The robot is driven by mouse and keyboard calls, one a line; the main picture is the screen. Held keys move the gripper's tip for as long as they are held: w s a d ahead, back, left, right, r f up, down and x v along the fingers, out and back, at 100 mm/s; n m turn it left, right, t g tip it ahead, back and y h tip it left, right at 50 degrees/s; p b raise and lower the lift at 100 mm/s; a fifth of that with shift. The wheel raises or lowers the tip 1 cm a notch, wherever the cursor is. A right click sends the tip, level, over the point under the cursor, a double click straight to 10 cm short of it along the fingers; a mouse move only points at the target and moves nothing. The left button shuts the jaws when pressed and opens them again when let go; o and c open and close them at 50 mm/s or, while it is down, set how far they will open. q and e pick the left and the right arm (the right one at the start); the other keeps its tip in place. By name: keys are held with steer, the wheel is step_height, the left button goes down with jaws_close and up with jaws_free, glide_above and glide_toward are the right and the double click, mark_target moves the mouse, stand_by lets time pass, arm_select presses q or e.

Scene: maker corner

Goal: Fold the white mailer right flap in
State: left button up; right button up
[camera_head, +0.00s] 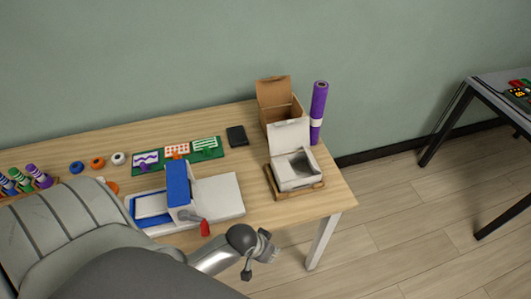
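The white mailer (297,183) stands near the right end of the wooden table, on a brown tray-like base (282,195). Its lid (289,135) stands up at the back. Its inside shows grey, and the right flap is too small to make out clearly. My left gripper (262,254) is in front of the table's front edge, below and to the left of the mailer, and apart from it. Its fingers are small and partly turned away, so their opening is unclear. My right gripper is not in view.
A brown open box (274,92) and a purple roll (318,112) stand behind the mailer. Bare tabletop (325,197) lies right of the mailer. Another table (480,82) stands far right.

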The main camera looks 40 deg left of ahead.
arm_select(q)
steer(key=shift+s+a+f, duration=0.1)
steer(key=shift+s+f, duration=0.1)
steer(key=shift+f, duration=0.85)
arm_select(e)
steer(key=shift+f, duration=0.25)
